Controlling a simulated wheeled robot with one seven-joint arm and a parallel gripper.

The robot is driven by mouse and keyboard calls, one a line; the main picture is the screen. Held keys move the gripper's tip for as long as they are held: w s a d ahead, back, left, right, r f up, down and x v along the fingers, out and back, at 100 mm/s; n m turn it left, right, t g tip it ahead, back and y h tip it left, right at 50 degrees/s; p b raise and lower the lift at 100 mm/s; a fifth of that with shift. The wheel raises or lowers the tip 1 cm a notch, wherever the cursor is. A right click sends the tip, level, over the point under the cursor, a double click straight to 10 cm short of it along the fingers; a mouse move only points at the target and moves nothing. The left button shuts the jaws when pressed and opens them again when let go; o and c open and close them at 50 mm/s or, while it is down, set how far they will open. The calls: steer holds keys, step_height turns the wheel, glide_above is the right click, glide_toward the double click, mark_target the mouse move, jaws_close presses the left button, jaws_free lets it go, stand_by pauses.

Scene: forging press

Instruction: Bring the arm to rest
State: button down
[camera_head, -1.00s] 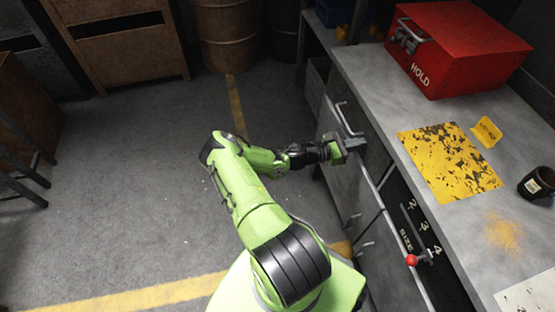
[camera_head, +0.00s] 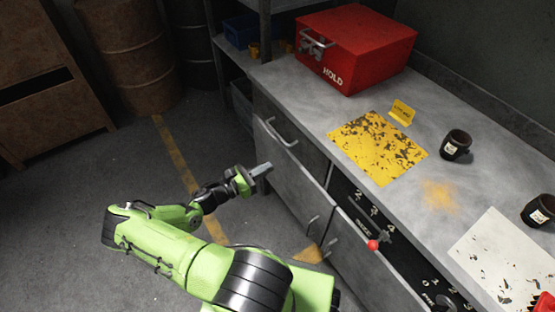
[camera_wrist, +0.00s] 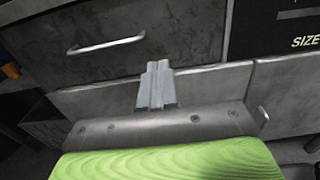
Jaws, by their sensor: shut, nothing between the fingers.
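My green and black arm reaches over the floor beside the workbench in the head view. My gripper (camera_head: 264,170) is shut and empty. Its grey fingers point toward the bench's drawer fronts and appear apart from them. In the wrist view the fingers of my gripper (camera_wrist: 157,85) are together, with the grey drawer fronts behind them. A bar handle (camera_wrist: 104,45) shows on a drawer beyond the fingertips; this handle also shows in the head view (camera_head: 280,133).
The workbench (camera_head: 290,90) carries a red HOLD box (camera_head: 357,48), a worn yellow sheet (camera_head: 377,148), a yellow tag (camera_head: 402,112), dark mugs (camera_head: 456,145) and a white sheet (camera_head: 495,255). A red-knobbed lever (camera_head: 373,245) sits on the front. Floor at left is clear.

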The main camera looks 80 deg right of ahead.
steer(key=shift+v, duration=0.95)
steer(key=shift+w, duration=0.1)
